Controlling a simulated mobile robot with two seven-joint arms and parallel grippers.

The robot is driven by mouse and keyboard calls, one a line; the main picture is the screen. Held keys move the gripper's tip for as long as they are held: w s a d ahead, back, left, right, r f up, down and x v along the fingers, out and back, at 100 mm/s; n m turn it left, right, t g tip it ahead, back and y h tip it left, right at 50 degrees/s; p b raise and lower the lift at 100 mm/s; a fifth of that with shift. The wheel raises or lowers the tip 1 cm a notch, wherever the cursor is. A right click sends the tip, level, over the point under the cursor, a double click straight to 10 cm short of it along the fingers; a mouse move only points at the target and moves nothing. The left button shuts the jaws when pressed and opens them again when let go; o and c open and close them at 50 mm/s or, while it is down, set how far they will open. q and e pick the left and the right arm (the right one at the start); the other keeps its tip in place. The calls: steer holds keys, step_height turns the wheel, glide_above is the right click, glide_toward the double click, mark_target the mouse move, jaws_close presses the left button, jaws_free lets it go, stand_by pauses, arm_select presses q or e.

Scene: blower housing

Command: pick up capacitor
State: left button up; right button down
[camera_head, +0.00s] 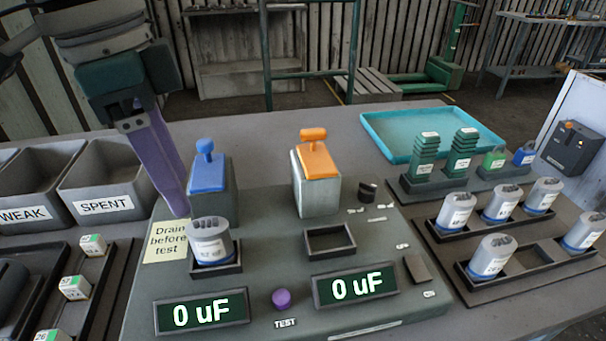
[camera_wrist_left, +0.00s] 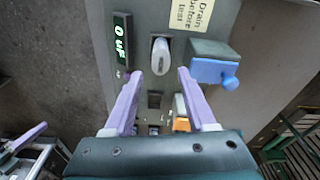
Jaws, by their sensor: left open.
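A grey capacitor (camera_head: 209,240) with a white label and blue base band stands upright in the left socket of the test panel (camera_head: 262,262). The capacitor also shows in the left wrist view (camera_wrist_left: 160,57), between and just beyond the fingertips. My left gripper (camera_head: 179,205) is open and empty, its purple fingers pointing down behind and left of the capacitor in the head view. The open fingers show in the wrist view (camera_wrist_left: 160,76). Several similar capacitors stand in the racks (camera_head: 538,256) at right. A purple finger of what looks like my right gripper (camera_wrist_left: 27,137) shows partly.
A blue lever (camera_head: 206,171) stands behind the capacitor and an orange lever (camera_head: 317,165) to its right. The right socket (camera_head: 330,240) is empty. Both displays (camera_head: 203,311) read 0 uF. WEAK and SPENT bins (camera_head: 105,187) are left; a teal tray (camera_head: 432,130) lies back right.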

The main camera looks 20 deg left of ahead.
mark_target(206, 226)
arm_select(q)
steer(key=f, duration=0.4)
steer(key=shift+w+d+f, duration=0.2)
steer(key=shift+w+d, duration=0.05)
steer(key=shift+d, duration=0.05)
steer(key=f, duration=0.5)
steer(key=shift+w+d+f+b, duration=0.1)
steer(key=shift+w+d+b, duration=0.2)
steer(key=shift+w+d, duration=0.05)
steer(key=shift+c, duration=0.2)
steer(key=c, duration=0.8)
steer(key=shift+c, duration=0.2)
